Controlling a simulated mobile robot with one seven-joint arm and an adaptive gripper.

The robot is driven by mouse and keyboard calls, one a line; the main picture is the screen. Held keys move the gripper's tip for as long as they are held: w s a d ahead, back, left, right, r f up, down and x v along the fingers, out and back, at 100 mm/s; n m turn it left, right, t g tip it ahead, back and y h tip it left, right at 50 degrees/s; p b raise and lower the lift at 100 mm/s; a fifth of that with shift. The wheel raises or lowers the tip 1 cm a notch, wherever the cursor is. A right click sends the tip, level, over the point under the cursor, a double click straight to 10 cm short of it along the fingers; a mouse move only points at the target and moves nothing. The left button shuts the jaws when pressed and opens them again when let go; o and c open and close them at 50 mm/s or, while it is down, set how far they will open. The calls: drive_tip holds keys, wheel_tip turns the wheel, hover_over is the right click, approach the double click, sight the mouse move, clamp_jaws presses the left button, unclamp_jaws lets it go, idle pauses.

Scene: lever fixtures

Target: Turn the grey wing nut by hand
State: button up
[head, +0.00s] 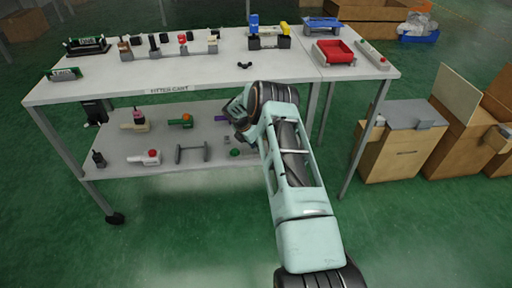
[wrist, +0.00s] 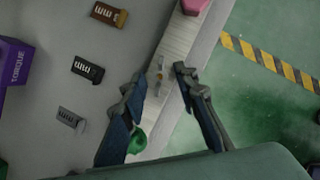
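A small grey wing nut with a brass-coloured centre (wrist: 160,76) sits on a pale strip near the shelf edge in the wrist view. My gripper (wrist: 158,72) is open, with its two dark fingers to the left and right of the nut and a gap on each side. Whether the fingertips are level with the nut or above it I cannot tell. In the head view my gripper (head: 237,118) reaches in at the lower shelf (head: 205,155), below the table's front edge. The wing nut cannot be made out there, near or behind my arm.
A green part (wrist: 136,140) lies close by my left finger. A purple box marked TORQUE (wrist: 14,65) and brown, black and grey labelled blocks stand at the left. A pink-red part (wrist: 194,6) is at the top. The tabletop (head: 180,78) overhangs my gripper.

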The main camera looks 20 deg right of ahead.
clamp_jaws()
drive_tip(key=shift+f+m+b, duration=0.1)
drive_tip(key=shift+m+b, duration=0.3)
drive_tip(key=shift+b, duration=0.2)
drive_tip(key=m+b, duration=0.1)
drive_tip(key=g+b, duration=0.1)
drive_tip(key=b, duration=0.1)
drive_tip(key=m+b, duration=0.1)
drive_tip(key=shift+w+f+m, duration=0.25)
drive_tip(key=shift+f+m, duration=0.05)
drive_tip(key=m+b, duration=0.1)
drive_tip(key=m+g+b, duration=0.1)
drive_tip(key=b, duration=0.1)
drive_tip(key=shift+r, duration=0.3)
drive_tip(key=shift+m+g, duration=0.3)
drive_tip(key=shift+m, duration=0.2)
drive_tip(key=shift+r+m+g+b, duration=0.1)
drive_tip(key=shift+m+g+b, duration=0.2)
drive_tip(key=shift+m+b, duration=0.45)
drive_tip(key=shift+o, duration=1.1)
unclamp_jaws()
